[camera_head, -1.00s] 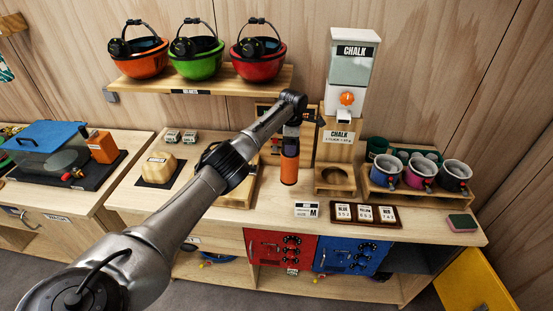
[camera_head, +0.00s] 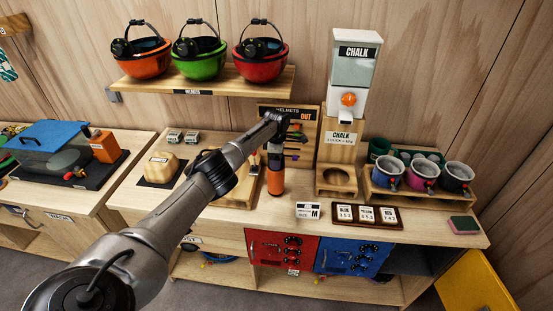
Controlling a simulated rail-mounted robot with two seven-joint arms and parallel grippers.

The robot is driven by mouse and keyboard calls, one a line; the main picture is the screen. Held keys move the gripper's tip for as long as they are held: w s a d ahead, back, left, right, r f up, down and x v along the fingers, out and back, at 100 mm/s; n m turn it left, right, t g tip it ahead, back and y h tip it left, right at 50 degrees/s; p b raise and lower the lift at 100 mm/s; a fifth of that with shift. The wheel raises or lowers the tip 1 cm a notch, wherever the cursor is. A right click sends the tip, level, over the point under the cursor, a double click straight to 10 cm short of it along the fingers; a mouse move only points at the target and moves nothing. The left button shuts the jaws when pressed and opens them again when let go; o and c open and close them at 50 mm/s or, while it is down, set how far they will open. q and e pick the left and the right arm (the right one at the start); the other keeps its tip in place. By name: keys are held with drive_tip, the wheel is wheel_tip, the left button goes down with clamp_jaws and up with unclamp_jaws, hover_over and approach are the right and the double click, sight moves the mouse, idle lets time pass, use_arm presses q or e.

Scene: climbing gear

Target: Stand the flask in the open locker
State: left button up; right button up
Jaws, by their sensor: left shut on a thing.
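The orange flask (camera_head: 275,182) is upright in the middle of the counter area. My left gripper (camera_head: 278,152) is shut on its upper part from above, and the arm hides part of the grip. I cannot tell whether the flask's base touches the counter. The open locker (camera_head: 408,262) is a dark compartment under the counter at the right. Its yellow door (camera_head: 478,283) appears swung out to the right. The red locker (camera_head: 268,247) and blue locker (camera_head: 345,257) beside it are shut. My right gripper is not in view.
A chalk dispenser (camera_head: 353,75) stands behind, right of the flask. A wooden rack (camera_head: 420,197) of mugs, a code board (camera_head: 368,216), a label card (camera_head: 308,211) and a sponge (camera_head: 464,225) occupy the right side. A helmet shelf (camera_head: 210,84) hangs above.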

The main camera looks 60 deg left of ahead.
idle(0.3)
use_arm(q)
drive_tip(key=o, duration=1.4)
drive_tip(key=shift+f, duration=0.1)
drive_tip(key=shift+o, duration=0.2)
